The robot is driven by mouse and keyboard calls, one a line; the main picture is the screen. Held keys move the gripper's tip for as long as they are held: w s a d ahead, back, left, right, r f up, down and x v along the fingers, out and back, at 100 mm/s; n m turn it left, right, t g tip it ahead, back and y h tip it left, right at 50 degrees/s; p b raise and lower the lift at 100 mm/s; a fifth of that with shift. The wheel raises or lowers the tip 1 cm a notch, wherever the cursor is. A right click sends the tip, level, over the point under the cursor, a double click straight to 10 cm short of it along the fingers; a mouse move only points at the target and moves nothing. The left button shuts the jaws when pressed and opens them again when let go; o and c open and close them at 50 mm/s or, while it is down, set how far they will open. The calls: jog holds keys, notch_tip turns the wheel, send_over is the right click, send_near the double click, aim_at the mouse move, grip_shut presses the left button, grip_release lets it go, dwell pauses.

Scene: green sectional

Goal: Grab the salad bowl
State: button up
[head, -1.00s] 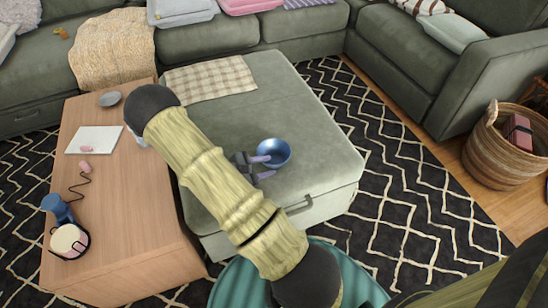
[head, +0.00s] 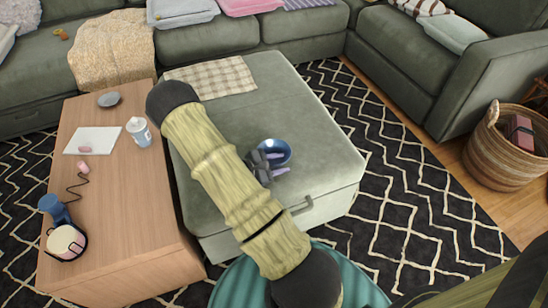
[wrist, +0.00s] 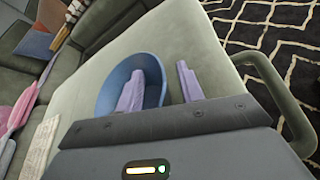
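The salad bowl is a blue round bowl (head: 279,146) standing upright on the green ottoman (head: 310,125). It also shows in the wrist view (wrist: 112,88). My gripper (head: 272,168) is at the bowl's near side and hides part of it. In the wrist view my gripper (wrist: 160,86) is open, with its two purple fingers apart. The left finger overlaps the bowl's inside, and the right finger is outside the bowl. The bowl's right rim shows between them. I cannot tell whether either finger touches the bowl.
A wooden table (head: 130,215) stands left of the ottoman, with a cup (head: 139,132), a grey dish (head: 108,99) and headphones (head: 65,241). A checkered cloth (head: 215,77) lies at the ottoman's back. The ottoman has a front handle (head: 301,206). A wicker basket (head: 497,155) stands right.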

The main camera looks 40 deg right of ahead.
grip_shut()
jog(key=shift+r, duration=0.1)
notch_tip(320, 180, up, 10)
jog(key=p, duration=0.3)
dwell(0.7)
